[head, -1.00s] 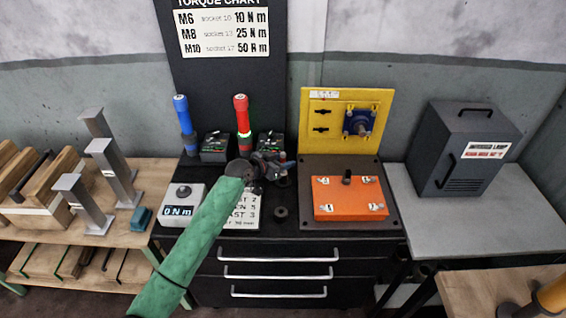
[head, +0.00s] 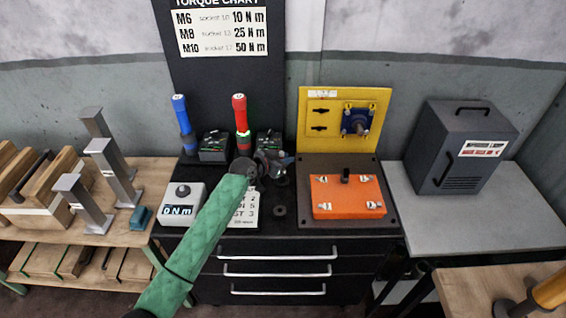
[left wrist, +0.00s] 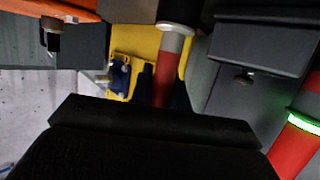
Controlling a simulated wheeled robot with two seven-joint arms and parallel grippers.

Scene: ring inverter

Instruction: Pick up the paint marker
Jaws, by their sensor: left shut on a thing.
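The paint marker (left wrist: 167,75) looks like a slim red cylinder with a pale band and a dark collar. In the left wrist view it stands up from between the dark fingers of my left gripper (left wrist: 166,98), which is shut on it. In the head view my left gripper (head: 274,164) is over the black bench top, right of the red torque wrench. The marker is too small and too covered by the gripper there to make out clearly. My right gripper is not in view.
The red torque wrench (head: 240,118) and the blue one (head: 182,118) stand upright behind. An orange block (head: 347,197) on a dark plate is to the right, before a yellow panel (head: 320,128). A display box (head: 183,204) is left. A dark socket (head: 279,211) lies in front.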

